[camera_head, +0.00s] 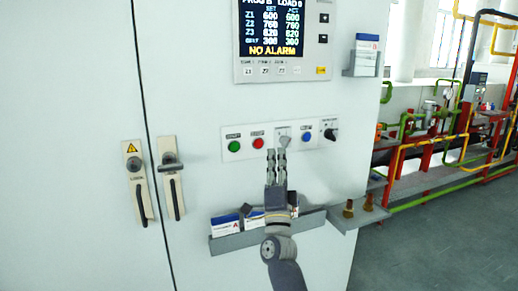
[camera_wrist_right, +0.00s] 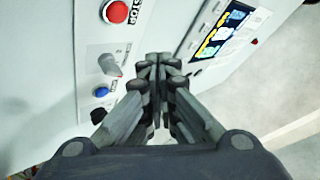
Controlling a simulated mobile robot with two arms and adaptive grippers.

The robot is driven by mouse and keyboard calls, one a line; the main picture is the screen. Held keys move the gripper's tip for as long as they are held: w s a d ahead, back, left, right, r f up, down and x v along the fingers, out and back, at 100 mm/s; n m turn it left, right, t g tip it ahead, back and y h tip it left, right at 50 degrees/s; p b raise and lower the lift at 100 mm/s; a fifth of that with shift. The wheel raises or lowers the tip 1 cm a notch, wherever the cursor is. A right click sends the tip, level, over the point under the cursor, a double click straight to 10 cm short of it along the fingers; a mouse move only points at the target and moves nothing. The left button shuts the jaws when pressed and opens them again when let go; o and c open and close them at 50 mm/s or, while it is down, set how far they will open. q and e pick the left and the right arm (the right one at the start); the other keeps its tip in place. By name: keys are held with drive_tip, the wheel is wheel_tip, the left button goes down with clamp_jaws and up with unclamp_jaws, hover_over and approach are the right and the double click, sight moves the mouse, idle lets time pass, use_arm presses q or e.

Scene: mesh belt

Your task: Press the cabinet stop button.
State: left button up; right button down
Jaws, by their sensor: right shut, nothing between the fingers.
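The red stop button (camera_head: 258,143) sits on the white button strip (camera_head: 226,131) of the cabinet, between the green start button (camera_head: 234,146) and a grey selector (camera_head: 284,141). My right gripper (camera_head: 277,153) is shut and empty, pointing up at the strip just right of and slightly below the red button. In the right wrist view the red stop button (camera_wrist_right: 117,12), labelled STOP, is at the top left, and my right fingertips (camera_wrist_right: 158,58) are together, apart from it. My left gripper is not in view.
A blue button (camera_head: 306,137) and a black knob (camera_head: 330,134) are right of the selector. A display panel (camera_head: 284,40) is above. A grey holder (camera_head: 225,242) with cards is below, behind my right arm. Two door handles (camera_head: 140,188) are at left.

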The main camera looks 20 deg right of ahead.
sight(258, 144)
drive_tip(key=w+b, duration=0.3)
drive_tip(key=w, duration=0.3)
drive_tip(key=shift+f+b, duration=0.1)
drive_tip(key=shift+b, duration=0.2)
idle(1.1)
drive_tip(key=shift+w+b, duration=0.3)
drive_tip(key=shift+w, duration=0.15)
